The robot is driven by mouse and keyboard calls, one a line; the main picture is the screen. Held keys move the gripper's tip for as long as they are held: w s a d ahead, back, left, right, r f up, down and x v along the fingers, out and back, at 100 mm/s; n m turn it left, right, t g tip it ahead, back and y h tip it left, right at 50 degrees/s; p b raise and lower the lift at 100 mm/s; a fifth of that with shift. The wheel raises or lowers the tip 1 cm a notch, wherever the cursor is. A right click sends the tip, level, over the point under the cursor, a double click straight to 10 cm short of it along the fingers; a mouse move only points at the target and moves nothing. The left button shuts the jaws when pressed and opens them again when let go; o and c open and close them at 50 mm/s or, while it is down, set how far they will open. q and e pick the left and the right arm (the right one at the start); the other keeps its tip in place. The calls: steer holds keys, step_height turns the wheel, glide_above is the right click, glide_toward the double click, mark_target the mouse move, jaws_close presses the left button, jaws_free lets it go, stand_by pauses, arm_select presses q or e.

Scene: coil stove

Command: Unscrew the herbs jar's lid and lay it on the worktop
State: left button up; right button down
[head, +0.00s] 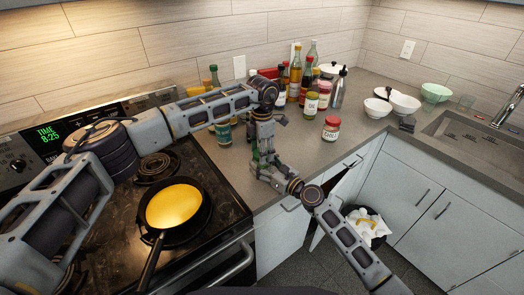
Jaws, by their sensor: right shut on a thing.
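My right gripper (262,162) comes in from the lower right and is shut on a small green thing (254,148) above the worktop's front edge. This looks like the herbs jar, but fingers hide most of it and its label cannot be read. My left gripper (263,130) points down from the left arm, right above the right gripper. Its fingers overlap the jar's top, so I cannot tell whether they are closed on the lid. The lid is not clearly visible. The grey worktop (375,140) runs behind and to the right.
A pan (174,206) with yellow contents sits on the stove at left. Bowls (405,105) stand near the sink. Worktop right of the red-lidded jar is clear.

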arm_select(q)
steer(key=n, duration=1.3)
steer(key=shift+d, duration=0.1)
steer(key=shift+r, duration=1.15)
stand_by(1.2)
steer(key=shift+r, duration=1.95)
arm_select(e)
steer(key=shift+c, duration=1.5)
jaws_free()
